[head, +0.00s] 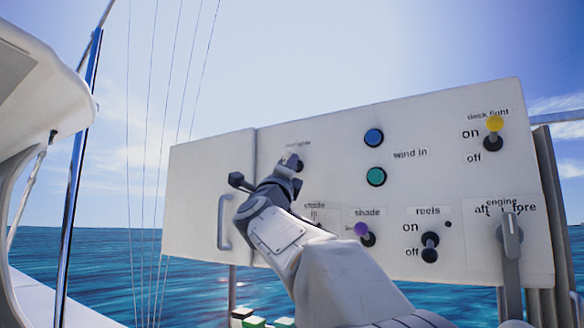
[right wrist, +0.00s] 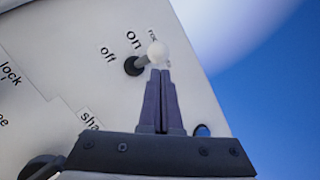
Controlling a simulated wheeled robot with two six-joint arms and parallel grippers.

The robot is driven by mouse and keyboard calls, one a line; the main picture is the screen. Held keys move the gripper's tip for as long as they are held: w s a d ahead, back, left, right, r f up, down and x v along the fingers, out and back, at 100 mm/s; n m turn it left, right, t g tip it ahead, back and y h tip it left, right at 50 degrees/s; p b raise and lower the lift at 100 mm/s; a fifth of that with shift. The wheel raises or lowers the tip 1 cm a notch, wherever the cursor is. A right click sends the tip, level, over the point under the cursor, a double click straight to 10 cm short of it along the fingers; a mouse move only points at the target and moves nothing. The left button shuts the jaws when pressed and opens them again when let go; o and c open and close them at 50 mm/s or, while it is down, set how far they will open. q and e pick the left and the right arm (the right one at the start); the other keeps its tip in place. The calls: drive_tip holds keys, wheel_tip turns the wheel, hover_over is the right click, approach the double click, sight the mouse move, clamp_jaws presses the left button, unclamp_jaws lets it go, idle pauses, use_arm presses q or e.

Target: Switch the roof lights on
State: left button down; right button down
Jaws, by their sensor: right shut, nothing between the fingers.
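The roof lights switch shows in the right wrist view as a white knob (right wrist: 158,53) on a black base (right wrist: 134,65), beside the words "on" and "off". Its lever leans towards the "on" side. My right gripper (right wrist: 160,72) is shut and empty, with its fingertips right at the lower side of the white knob; I cannot tell whether they touch. In the head view my right gripper (head: 292,161) is at the panel's upper middle and hides the switch, below a small, partly blurred label. My left gripper is not in view.
The white panel (head: 335,130) also carries a blue button (head: 373,138), a green button (head: 376,176), the yellow deck light switch (head: 495,124), a purple shade knob (head: 362,229), the black reels switch (head: 430,240) and a grey engine lever (head: 510,235). A handle (head: 223,222) is on the left part.

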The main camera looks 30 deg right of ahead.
drive_tip(key=s+a+f+b, duration=0.3)
drive_tip(key=s+a+b, duration=0.3)
drive_tip(key=s, duration=0.3)
drive_tip(key=shift+s+a+b, duration=0.15)
drive_tip(key=shift+a+b, duration=0.05)
drive_tip(key=shift+b, duration=0.6)
